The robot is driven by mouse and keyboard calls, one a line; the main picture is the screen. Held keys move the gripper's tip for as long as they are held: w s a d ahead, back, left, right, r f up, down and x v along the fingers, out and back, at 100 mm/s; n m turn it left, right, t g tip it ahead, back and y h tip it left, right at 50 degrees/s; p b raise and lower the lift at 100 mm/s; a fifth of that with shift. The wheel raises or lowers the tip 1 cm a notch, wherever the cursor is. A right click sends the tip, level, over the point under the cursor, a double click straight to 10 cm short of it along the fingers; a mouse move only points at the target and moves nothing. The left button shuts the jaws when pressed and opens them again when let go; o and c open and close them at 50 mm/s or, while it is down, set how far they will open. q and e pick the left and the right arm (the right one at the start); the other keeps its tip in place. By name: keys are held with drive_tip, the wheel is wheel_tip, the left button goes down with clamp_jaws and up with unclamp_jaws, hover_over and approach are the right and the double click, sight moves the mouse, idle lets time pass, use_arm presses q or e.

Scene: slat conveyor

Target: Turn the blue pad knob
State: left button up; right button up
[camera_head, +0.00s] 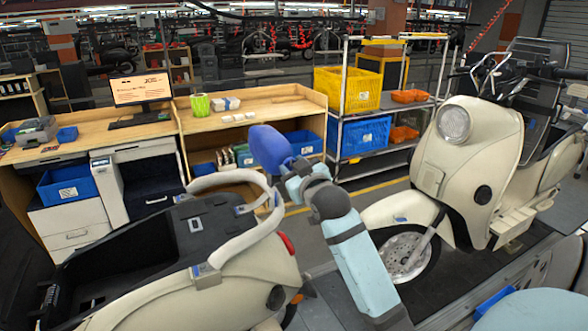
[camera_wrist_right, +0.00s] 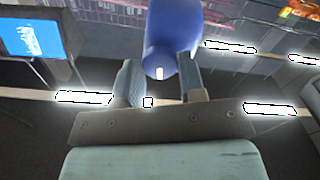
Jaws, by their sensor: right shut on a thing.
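The blue pad knob (camera_head: 268,148) is a rounded, deep-blue oval seen in the head view at the tip of my right gripper (camera_head: 297,171). It is tilted, above the rear of the cream scooter on the left. In the right wrist view the blue pad (camera_wrist_right: 174,32) stands between the two grey fingers of the right gripper (camera_wrist_right: 160,85), which is shut on its lower end. A small white mark shows at the pad's lower end. What the pad is fixed to, if anything, cannot be told. My left gripper is in neither view.
A cream scooter (camera_head: 215,285) with a pale rail fills the lower left; another (camera_head: 468,150) stands at right. Behind are a wooden workbench (camera_head: 250,105) and a shelf with a yellow crate (camera_head: 347,88) and a blue crate (camera_head: 360,137). Floor shows between bench and scooters.

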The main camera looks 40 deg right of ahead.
drive_tip(key=shift+m, duration=0.6)
drive_tip(key=o, duration=0.9)
drive_tip(key=v, duration=1.4)
drive_tip(key=shift+r, duration=0.1)
drive_tip(key=shift+w, duration=0.1)
